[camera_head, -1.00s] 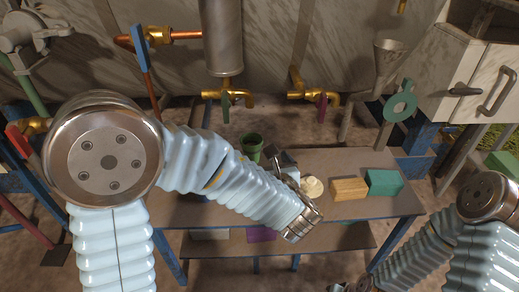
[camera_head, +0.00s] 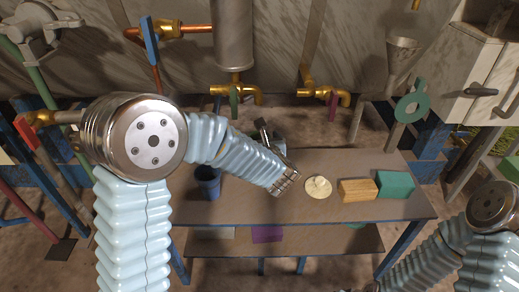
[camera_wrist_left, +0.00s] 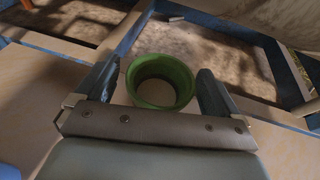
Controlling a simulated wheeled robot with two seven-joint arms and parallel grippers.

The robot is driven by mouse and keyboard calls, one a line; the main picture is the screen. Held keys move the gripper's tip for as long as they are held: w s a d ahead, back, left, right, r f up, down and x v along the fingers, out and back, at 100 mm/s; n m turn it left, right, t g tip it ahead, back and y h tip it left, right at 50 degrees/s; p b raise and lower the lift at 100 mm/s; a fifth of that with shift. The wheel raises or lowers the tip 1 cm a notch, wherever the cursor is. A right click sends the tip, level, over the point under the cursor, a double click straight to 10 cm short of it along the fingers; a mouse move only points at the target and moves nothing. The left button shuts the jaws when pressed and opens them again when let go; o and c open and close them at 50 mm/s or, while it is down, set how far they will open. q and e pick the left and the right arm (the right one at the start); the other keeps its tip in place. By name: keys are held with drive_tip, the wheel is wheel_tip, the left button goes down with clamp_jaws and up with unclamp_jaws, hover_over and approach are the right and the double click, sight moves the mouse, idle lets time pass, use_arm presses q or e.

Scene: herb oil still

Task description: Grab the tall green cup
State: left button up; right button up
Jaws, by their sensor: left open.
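The green cup (camera_wrist_left: 160,82) shows in the left wrist view from above, with its round open rim. It stands between the two dark fingers of my left gripper (camera_wrist_left: 157,84), with small gaps on both sides. The fingers are apart and not closed on it. In the head view my left gripper (camera_head: 269,135) is over the back edge of the table, and my arm hides the green cup there. My right forearm shows at the lower right of the head view, but its gripper is out of view.
A blue cup (camera_head: 207,182) stands on the table (camera_head: 285,212) left of my forearm. A cream round item (camera_head: 318,187), a wooden block (camera_head: 358,190) and a teal block (camera_head: 396,185) sit to the right. Brass taps (camera_head: 235,93) hang behind the table.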

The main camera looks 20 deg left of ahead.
use_arm(q)
drive_tip(key=c, duration=1.2)
drive_tip(key=shift+r, duration=0.15)
